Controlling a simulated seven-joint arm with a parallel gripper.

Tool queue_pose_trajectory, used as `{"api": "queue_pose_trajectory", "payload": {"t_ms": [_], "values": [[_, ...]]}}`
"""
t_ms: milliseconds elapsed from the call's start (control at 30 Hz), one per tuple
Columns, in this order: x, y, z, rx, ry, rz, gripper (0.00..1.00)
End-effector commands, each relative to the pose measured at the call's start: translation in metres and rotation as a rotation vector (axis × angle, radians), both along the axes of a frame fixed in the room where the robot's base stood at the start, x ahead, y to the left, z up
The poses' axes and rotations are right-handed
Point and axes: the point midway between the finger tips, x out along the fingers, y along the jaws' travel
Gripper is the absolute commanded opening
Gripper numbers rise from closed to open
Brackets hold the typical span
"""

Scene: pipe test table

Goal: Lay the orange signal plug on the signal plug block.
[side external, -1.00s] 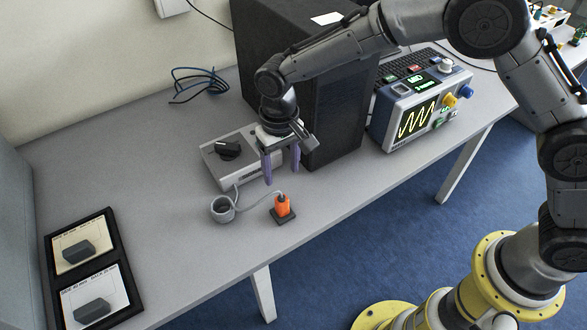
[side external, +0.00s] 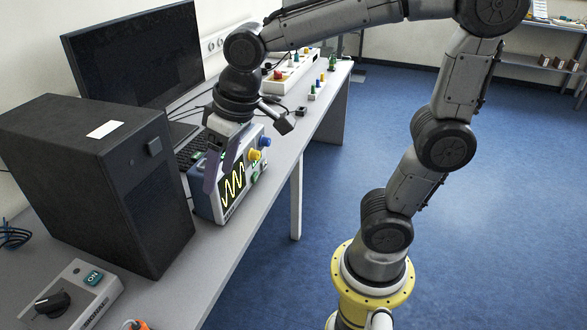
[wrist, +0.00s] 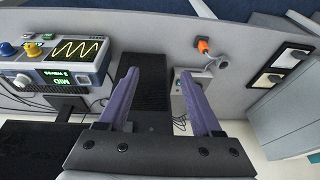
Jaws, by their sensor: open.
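The orange signal plug (wrist: 203,45) stands on the table near its edge in the wrist view. In the side external view only its top (side external: 140,325) shows at the bottom edge. My gripper (side external: 219,181) is open and empty, with purple fingers, high over the table and well away from the plug. In the wrist view the gripper (wrist: 158,75) has nothing between its fingertips but the background.
A black computer case (side external: 100,180) stands tall on the table. An oscilloscope (side external: 232,188) shows behind my fingers. A grey box with a knob (side external: 75,295) is at the lower left.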

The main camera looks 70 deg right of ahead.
Motion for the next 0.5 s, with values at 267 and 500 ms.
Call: {"api": "queue_pose_trajectory", "payload": {"t_ms": [267, 500], "values": [[-0.095, -0.047, 0.001, -0.036, -0.142, -0.015, 0.66], [-0.124, -0.056, -0.010, -0.057, -0.184, -0.015, 0.66]]}}
